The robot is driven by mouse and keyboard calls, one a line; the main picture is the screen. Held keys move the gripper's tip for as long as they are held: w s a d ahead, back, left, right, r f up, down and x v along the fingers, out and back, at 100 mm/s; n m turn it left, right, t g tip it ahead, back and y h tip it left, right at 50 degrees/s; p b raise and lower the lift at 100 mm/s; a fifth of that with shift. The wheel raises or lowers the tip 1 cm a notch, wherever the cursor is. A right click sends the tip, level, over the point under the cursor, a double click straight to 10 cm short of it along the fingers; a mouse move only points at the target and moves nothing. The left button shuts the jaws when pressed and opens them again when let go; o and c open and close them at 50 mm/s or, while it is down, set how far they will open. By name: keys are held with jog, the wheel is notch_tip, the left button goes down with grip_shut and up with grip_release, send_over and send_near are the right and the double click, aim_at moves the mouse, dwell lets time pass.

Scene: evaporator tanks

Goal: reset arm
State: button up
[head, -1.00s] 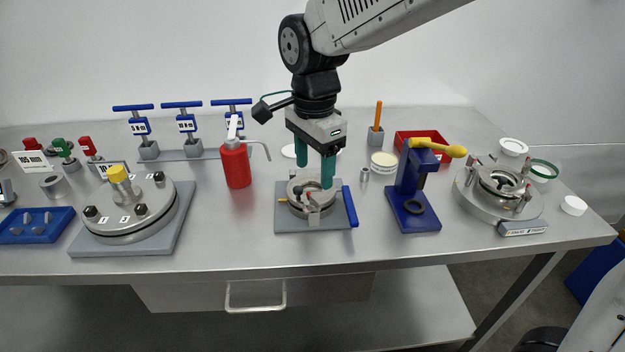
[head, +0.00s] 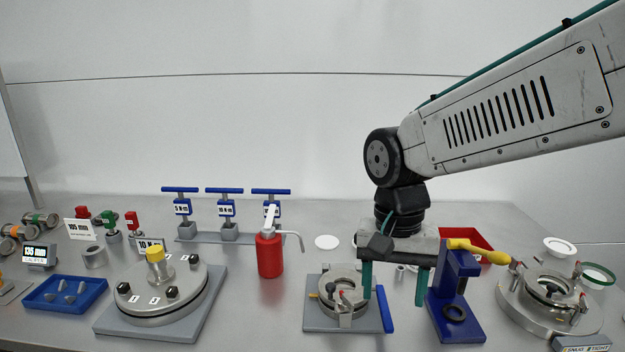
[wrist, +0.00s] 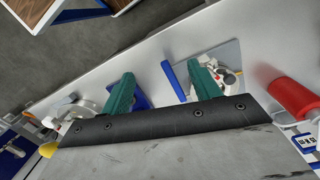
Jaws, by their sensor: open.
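My gripper (head: 393,286) hangs from the arm at the right of the head view, its two teal fingers spread apart with nothing between them. It is above the table, in front of the gap between the round clamp fixture (head: 343,292) with the blue bar and the blue press stand (head: 455,305) with the yellow handle. In the wrist view the teal fingers (wrist: 163,90) are wide apart. The blue bar (wrist: 174,80) of the fixture shows between them, close to the right finger. The blue stand is partly hidden behind the left finger.
A red bottle (head: 269,255) stands left of the fixture. A bolted flange plate (head: 160,290) and a blue tray (head: 65,293) are further left. A red bin (head: 468,243) and a round metal base (head: 548,300) are at the right.

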jog(key=s+d+r+n+t, duration=0.2)
jog(key=s+d+n, duration=0.1)
jog(key=s+d, duration=1)
jog(key=shift+s+d, duration=0.3)
jog(key=shift+s, duration=0.4)
jog(key=shift+r, duration=0.1)
